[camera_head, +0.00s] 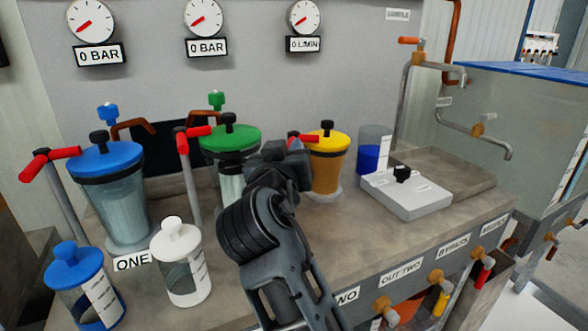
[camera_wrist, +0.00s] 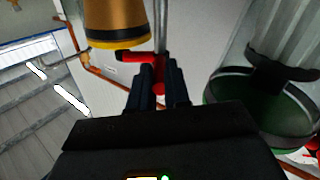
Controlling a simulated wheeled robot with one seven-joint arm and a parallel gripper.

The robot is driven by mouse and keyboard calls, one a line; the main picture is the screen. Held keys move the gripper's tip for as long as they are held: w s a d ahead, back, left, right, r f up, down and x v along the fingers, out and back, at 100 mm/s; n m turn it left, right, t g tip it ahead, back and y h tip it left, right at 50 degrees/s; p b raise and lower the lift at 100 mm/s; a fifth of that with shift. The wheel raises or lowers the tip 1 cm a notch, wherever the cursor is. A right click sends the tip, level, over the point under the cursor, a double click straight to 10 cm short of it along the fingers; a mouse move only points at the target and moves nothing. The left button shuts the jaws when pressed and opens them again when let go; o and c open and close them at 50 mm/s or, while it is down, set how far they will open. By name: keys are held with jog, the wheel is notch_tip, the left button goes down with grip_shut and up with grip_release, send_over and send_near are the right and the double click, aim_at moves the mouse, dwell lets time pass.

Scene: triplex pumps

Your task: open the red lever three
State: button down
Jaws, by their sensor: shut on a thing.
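The red lever three (camera_head: 300,137) stands on a grey pipe between the green-lidded and yellow-lidded pumps, partly hidden behind my gripper (camera_head: 288,155) in the head view. In the wrist view the red lever (camera_wrist: 135,56) has an arm pointing left just beyond the fingertips. My gripper (camera_wrist: 160,73) is shut on the red lever, with red showing between its black fingers. Two similar red levers stand at the left: one by the blue-lidded pump (camera_head: 52,160) and one by the green-lidded pump (camera_head: 195,133).
The yellow pump (camera_head: 327,160) stands close right of my gripper, the green-lidded pump (camera_head: 229,140) close left. Blue-lidded (camera_head: 88,285) and white-lidded (camera_head: 180,260) jars stand at the front left. A grey scale (camera_head: 405,192) sits at the right. Valves line the front edge.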

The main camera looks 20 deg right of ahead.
jog(key=shift+w+a+f+m+g+h+b, duration=0.15)
jog(key=shift+a+m+g+h+b, duration=0.15)
jog(key=shift+m+h+b, duration=0.25)
jog(key=shift+h, duration=0.25)
jog(key=c, duration=1.1)
grip_release()
jog(key=v, duration=0.7)
jog(key=shift+s+a+r, duration=0.2)
jog(key=shift+s+a, duration=0.05)
jog(key=shift+s, duration=0.05)
